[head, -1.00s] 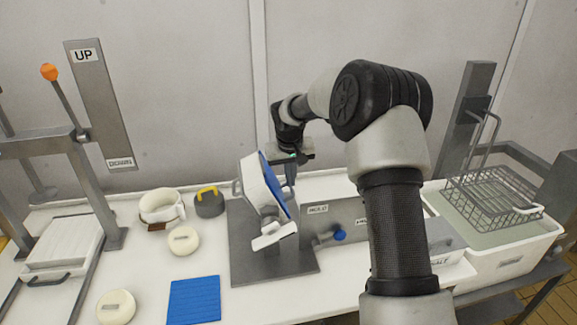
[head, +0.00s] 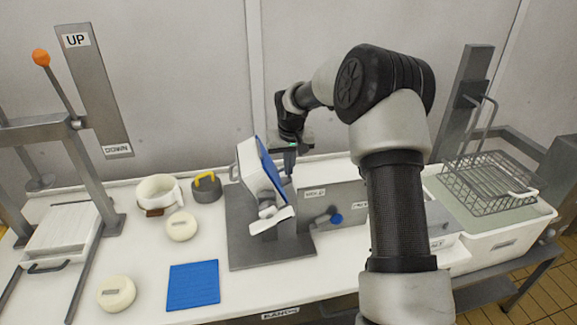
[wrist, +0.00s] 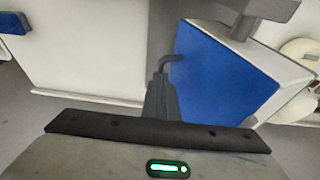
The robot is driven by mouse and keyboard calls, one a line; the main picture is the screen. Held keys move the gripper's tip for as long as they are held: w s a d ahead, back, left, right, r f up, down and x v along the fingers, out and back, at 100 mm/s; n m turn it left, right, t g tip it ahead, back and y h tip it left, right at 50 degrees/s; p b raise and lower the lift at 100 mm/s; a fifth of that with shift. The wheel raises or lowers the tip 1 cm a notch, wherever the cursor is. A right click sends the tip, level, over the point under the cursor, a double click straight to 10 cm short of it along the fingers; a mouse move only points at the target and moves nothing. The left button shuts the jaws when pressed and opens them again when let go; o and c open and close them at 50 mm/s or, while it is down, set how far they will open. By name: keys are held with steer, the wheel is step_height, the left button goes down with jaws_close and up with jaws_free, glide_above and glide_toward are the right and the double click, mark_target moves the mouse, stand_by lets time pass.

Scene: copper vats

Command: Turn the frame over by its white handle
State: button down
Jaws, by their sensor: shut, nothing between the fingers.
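The frame (head: 251,168) is a white box-like piece with a blue face. It stands steeply tilted on a grey metal stand (head: 245,248), its blue face turned right toward my gripper (head: 289,172). A white bar-like piece (head: 279,220) sticks out at its lower front; I cannot tell if this is the white handle. A loop (head: 233,172) shows on its left side. In the wrist view the blue face (wrist: 220,75) lies right of my gripper (wrist: 163,85), whose fingers are shut and empty. It is close beside the blue face; contact cannot be told.
A lever press (head: 85,160) stands far left. A wire basket (head: 492,183) sits over a white basin (head: 500,240) at right.

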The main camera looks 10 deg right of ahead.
steer(key=shift+f+y, duration=0.25)
steer(key=shift+y, duration=0.05)
steer(key=shift+d+f+m+y, duration=0.15)
steer(key=shift+f+y, duration=0.35)
steer(key=shift+y, duration=0.1)
steer(key=shift+d+f+m+y, duration=0.15)
steer(key=shift+f+y, duration=0.35)
steer(key=shift+y, duration=0.1)
steer(key=shift+a+f+y+b, duration=0.1)
steer(key=shift+f+y+b, duration=0.55)
steer(key=shift+f+y, duration=0.2)
steer(key=f+y+b, duration=0.1)
steer(key=y+b, duration=0.1)
steer(key=a+f+y+b, duration=0.1)
steer(key=f+b, duration=0.1)
steer(key=shift+a+m+y, duration=0.15)
steer(key=shift+m+y, duration=0.2)
steer(key=shift+m, duration=0.05)
steer(key=shift+a+f+b, duration=0.15)
steer(key=shift+f+b, duration=0.1)
steer(key=shift+b, duration=0.1)
